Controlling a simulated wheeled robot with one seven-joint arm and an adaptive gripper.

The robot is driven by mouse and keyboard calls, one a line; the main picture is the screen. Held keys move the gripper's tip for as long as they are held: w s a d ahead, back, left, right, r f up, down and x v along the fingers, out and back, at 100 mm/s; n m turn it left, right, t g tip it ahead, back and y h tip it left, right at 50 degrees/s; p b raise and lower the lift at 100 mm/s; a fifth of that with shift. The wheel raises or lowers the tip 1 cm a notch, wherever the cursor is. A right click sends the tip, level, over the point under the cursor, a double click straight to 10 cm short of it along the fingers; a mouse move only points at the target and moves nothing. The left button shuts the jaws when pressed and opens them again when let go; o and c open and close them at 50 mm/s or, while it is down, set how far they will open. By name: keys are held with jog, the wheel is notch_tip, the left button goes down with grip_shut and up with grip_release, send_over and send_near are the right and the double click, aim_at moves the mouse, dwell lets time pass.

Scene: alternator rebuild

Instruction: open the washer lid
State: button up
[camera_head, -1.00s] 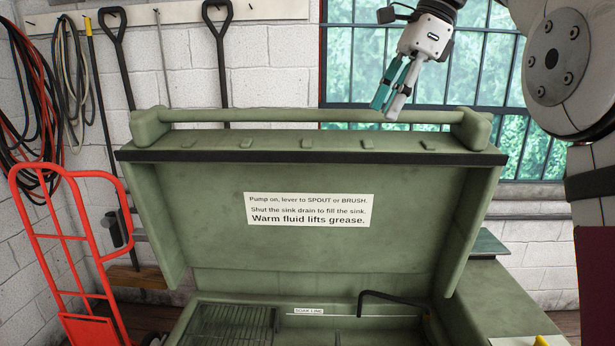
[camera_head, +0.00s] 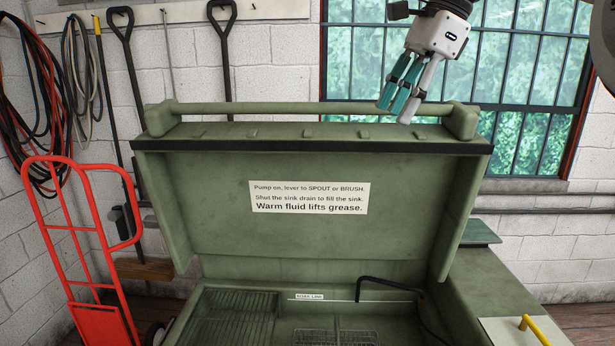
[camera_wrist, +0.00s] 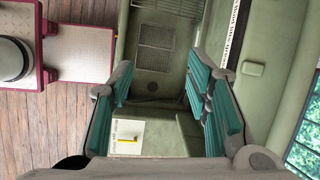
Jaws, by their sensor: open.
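The green washer lid (camera_head: 230,235) stands raised and roughly upright behind the basin, its labelled inner face toward the head camera. A round handle bar (camera_head: 300,108) runs along its top edge. My gripper (camera_head: 397,112) hangs above the lid's right part, fingers down with teal pads. Its fingertips overlap the bar in the picture; I cannot tell whether they touch. In the wrist view, my gripper (camera_wrist: 162,92) has its fingers apart with nothing between them. The lid (camera_wrist: 275,85) shows to their right.
The open basin holds wire racks (camera_head: 235,312) and a bent black spout (camera_head: 390,290). A yellow handle (camera_head: 533,328) stands on the right ledge. A red hand truck (camera_head: 85,235) is at left. Shovels (camera_head: 222,60) and cables hang on the wall; a barred window (camera_head: 500,90) is behind.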

jog(key=s+d+f+n+t+h+b, duration=0.2)
jog(key=s+f+n, duration=0.6)
jog(key=s+f, duration=0.2)
jog(key=s+d+f+n+t+h+b, duration=0.1)
jog(key=s+f+n+t+h+b, duration=0.1)
jog(key=s+f+n, duration=0.6)
notch_tip(320, 180, down, 7)
jog(key=s, duration=0.3)
jog(key=shift+d, duration=0.4)
jog(key=shift+f, duration=0.1)
